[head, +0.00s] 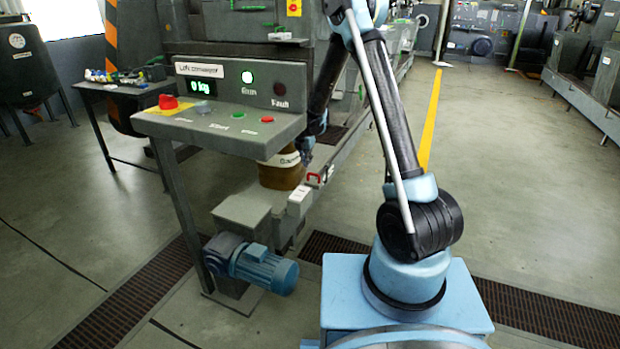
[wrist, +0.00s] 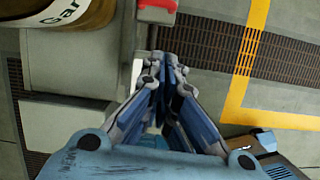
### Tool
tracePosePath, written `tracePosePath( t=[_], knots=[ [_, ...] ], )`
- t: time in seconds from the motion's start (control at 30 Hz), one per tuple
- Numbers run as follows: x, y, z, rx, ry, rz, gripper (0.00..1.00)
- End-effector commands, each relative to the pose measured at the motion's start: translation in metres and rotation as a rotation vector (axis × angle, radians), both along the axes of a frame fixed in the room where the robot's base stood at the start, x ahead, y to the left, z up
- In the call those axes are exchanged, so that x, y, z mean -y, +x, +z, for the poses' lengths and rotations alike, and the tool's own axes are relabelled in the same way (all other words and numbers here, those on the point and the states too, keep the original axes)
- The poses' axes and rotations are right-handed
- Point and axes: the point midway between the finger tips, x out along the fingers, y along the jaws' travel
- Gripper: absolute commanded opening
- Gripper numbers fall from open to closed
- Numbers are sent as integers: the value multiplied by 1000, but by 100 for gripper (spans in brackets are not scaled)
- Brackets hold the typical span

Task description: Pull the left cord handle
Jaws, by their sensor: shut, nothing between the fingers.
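A red handle (head: 314,180) sits by a pale box on the side of the conveyor frame in the head view. A red piece, apparently this handle (wrist: 157,8), is at the top edge of the wrist view, partly cut off. I cannot tell whether it is the left cord handle. My gripper (wrist: 163,62) is shut and empty, its fingertips just below the red piece in the picture, with no clear contact.
The control panel (head: 222,120), with a red knob and a lit green lamp, stands left of my arm. Open floor (head: 520,190) lies to the right.

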Motion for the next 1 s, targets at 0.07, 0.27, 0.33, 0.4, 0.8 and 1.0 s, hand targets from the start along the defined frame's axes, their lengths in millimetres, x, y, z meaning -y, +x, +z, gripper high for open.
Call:
tracePosePath(
  t=[0.07, 0.27, 0.33, 0.4, 0.8, 1.0],
  knots=[
    [-8, 3, -11, -2, -11, 40, 0],
    [-14, 6, -20, -4, -25, 81, 0],
    [-14, 6, -21, -4, -25, 82, 0],
    [-14, 5, -20, -4, -25, 81, 0],
    [-12, 10, -35, -4, -25, 79, 0],
    [-9, 18, -61, -4, -25, 79, 0]
  ],
)
